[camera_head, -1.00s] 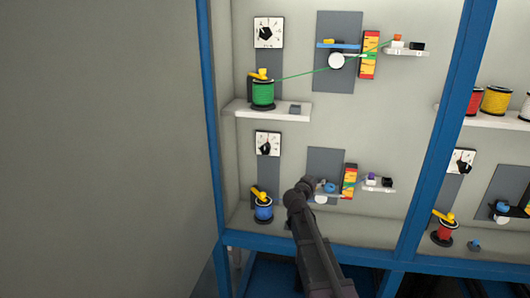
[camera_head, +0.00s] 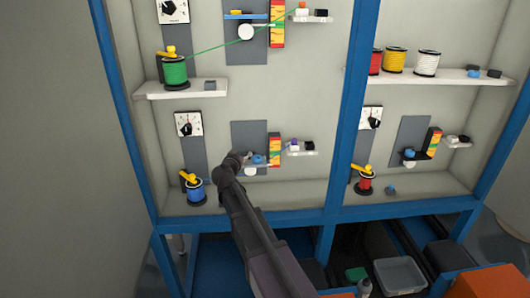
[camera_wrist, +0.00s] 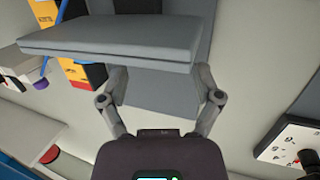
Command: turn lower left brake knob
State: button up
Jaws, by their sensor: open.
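The lower left brake knob (camera_head: 187,126) is a dark pointer on a white dial plate (camera_head: 183,119) in the lower left bay, above the blue spool (camera_head: 196,191). My gripper (camera_head: 240,158) is to the right of and below the dial, in front of the grey panel; my arm hides part of that area. In the wrist view my gripper (camera_wrist: 160,80) is open, its fingers spread at a grey shelf block, apart from the knob. Whether they touch the block is unclear. The dial plate (camera_wrist: 292,140) shows at the right edge, partly cut off.
A small shelf with a blue part (camera_head: 257,159) is close to my gripper. A yellow-orange block (camera_head: 275,149) and a small white shelf (camera_head: 301,149) are to its right. Blue frame posts (camera_head: 345,130) border the bay. Free wall lies below the dial.

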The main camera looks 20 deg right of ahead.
jog(key=shift+o, duration=0.8)
jog(key=shift+s+a+r+n, duration=0.25)
jog(key=shift+a+r+n, duration=0.1)
jog(key=shift+a+n, duration=0.4)
jog(key=s+a+r+n+t+y+p, duration=0.1)
jog(key=s+a+r+n+p, duration=0.3)
jog(key=a+n, duration=0.6)
jog(key=s+a+r+n+t+y+p, duration=0.2)
jog(key=a+n, duration=0.7)
jog(key=n, duration=1.3)
jog(key=s+r+y+p, duration=0.1)
jog(key=s+r+p, duration=0.1)
jog(key=s+r, duration=0.1)
jog(key=shift+s+a+r+t+y, duration=0.3)
jog(key=shift+s+a+r, duration=0.05)
jog(key=shift+r, duration=0.3)
jog(key=shift+w, duration=0.1)
